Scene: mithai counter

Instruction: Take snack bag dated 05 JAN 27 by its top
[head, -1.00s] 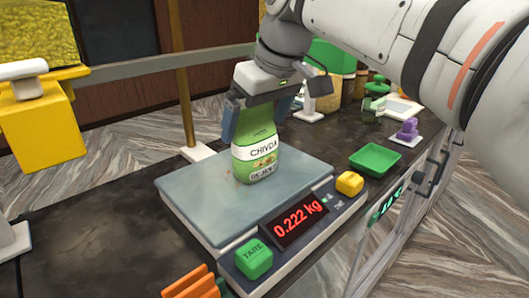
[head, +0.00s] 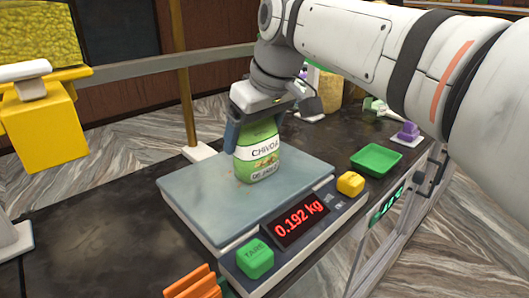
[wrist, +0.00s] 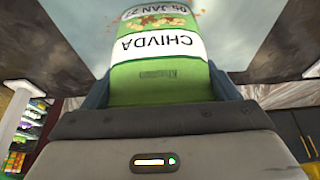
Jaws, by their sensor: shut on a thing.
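The snack bag (head: 258,160) is green with a white CHIVDA band. It stands on the pan of the scale (head: 190,190). In the wrist view the bag (wrist: 158,48) shows its label upside down, with a date that reads 05 JAN 27. My gripper (head: 257,125) is above the bag, with its fingers down on either side of the bag's upper part. It is shut on the bag, and its jaws (wrist: 160,92) flank the bag in the wrist view. The bag's top edge is hidden by the gripper.
The scale's red display (head: 300,218) reads 0.192 kg, with a green TARE button (head: 255,259) and a yellow button (head: 350,184) nearby. A green tray (head: 376,159) and a purple item (head: 408,131) are to the right.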

